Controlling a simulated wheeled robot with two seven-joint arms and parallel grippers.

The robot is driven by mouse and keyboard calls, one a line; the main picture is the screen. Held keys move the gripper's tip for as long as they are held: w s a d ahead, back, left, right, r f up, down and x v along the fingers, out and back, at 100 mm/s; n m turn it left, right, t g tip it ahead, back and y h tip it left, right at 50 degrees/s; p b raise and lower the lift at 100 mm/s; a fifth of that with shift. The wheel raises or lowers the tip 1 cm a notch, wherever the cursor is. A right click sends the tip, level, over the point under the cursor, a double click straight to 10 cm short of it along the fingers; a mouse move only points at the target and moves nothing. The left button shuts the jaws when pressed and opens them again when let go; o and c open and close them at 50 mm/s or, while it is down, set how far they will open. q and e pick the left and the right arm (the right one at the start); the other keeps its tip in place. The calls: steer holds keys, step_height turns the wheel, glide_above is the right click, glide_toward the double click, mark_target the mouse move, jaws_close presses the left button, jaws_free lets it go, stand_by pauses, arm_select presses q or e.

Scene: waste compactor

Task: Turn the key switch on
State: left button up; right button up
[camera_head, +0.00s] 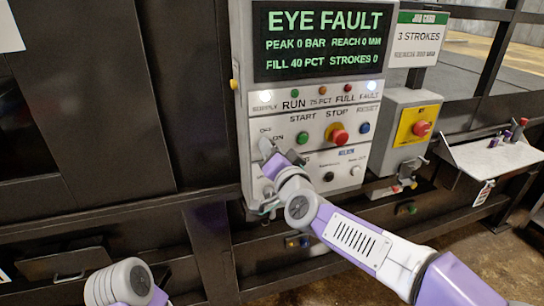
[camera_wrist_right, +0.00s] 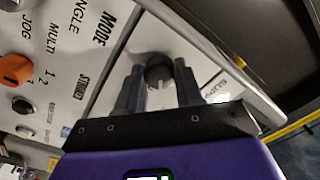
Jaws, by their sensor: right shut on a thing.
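The grey control panel (camera_head: 246,110) stands upright in front of me. The key switch, by the OFF and ON labels at the panel's left, is covered by my right gripper (camera_head: 270,156) in the head view. In the right wrist view, the two dark fingers of that gripper (camera_wrist_right: 160,68) stand on either side of a dark round piece (camera_wrist_right: 158,78), which I take for the key switch, and are shut on it. Which way the key points cannot be made out. My left gripper is not in view; only a grey and purple part of the left arm shows.
The green START button (camera_head: 303,138) and red STOP button (camera_head: 337,134) sit right of the gripper. A display (camera_head: 322,40) reads EYE FAULT. A yellow box with a red button (camera_head: 421,128) and a shelf (camera_head: 495,155) stand farther right.

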steer(key=shift+m, duration=0.6)
steer(key=shift+b, duration=0.3)
steer(key=o, duration=1)
steer(key=shift+o, duration=0.2)
steer(key=v, duration=0.7)
steer(key=shift+s, duration=0.3)
steer(key=shift+f, duration=0.15)
